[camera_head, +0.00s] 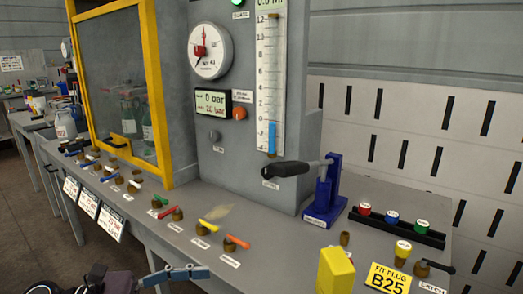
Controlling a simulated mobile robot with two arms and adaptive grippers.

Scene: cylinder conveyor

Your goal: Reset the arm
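My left gripper (180,275) shows at the bottom edge, left of centre, in front of the bench. Its grey-blue finger part is seen from the side and partly cut off by the frame, so I cannot tell whether it is open or shut. No held object shows at it. My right gripper is out of view.
The grey bench (200,260) carries a row of valves with coloured levers. A panel has a round gauge (209,50). A black-handled lever (285,168) joins a blue bracket (325,195). A yellow block (335,272) and a yellow-framed window (152,90) also show.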

